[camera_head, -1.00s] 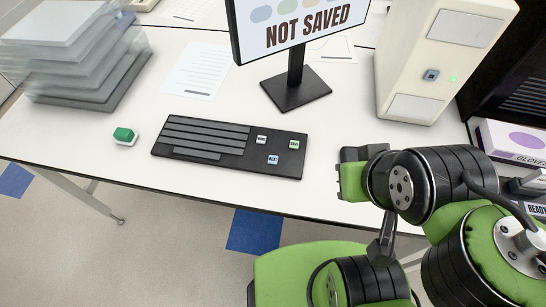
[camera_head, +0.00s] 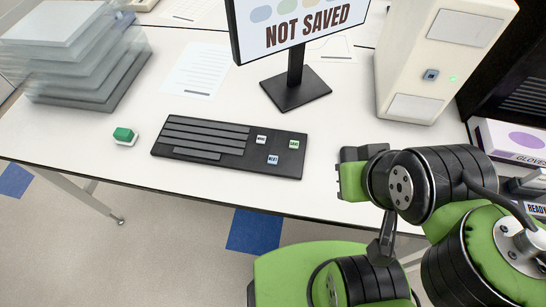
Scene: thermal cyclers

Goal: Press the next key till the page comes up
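A black keyboard (camera_head: 225,160) lies on the white table. At its right end are a blue key marked NEXT (camera_head: 272,159), a green key (camera_head: 293,144) and a white key (camera_head: 261,139). The monitor (camera_head: 300,25) behind it reads NOT SAVED under coloured ovals; its top is cut off. My arm reaches in from the lower right. The end of it, with my gripper (camera_head: 352,170), is right of the keyboard, apart from it, over the table's front edge. The fingers are not clearly seen, so I cannot tell whether they are open.
A green button on a white base (camera_head: 124,136) sits left of the keyboard. Stacked trays (camera_head: 75,60) stand at the back left, with a printed sheet (camera_head: 196,70) beside them. A beige computer case (camera_head: 415,65) and a gloves box (camera_head: 510,142) stand at the right.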

